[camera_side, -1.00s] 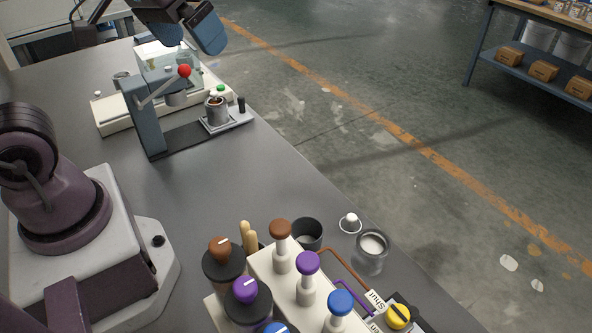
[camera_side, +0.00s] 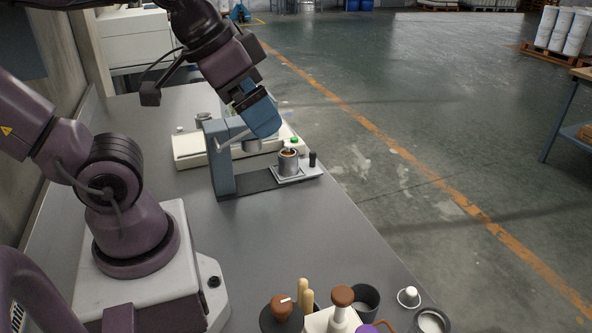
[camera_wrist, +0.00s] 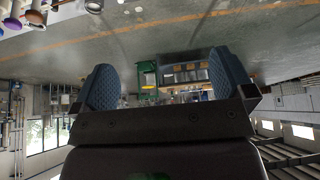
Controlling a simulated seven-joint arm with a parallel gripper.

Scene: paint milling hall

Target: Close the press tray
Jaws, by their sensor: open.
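The press (camera_side: 222,170) is a blue-grey post with a lever on a dark base, standing on the bench in the side view. Its tray (camera_side: 288,177) is slid out to the right, away from the post. A metal cup (camera_side: 289,161) with brown contents stands on the tray. A black knob (camera_side: 312,159) stands at the tray's outer end. My gripper (camera_side: 265,122) has blue fingers and overlaps the press head in the picture, above and left of the knob. In the wrist view my gripper (camera_wrist: 165,88) is open with nothing held.
A cream-coloured device (camera_side: 188,150) with a green button lies behind the press. Several capped bottles, including a brown-capped one (camera_side: 341,297), a dark cup (camera_side: 365,300) and a glass jar (camera_side: 430,322) stand at the near end. The bench (camera_side: 290,235) between is clear.

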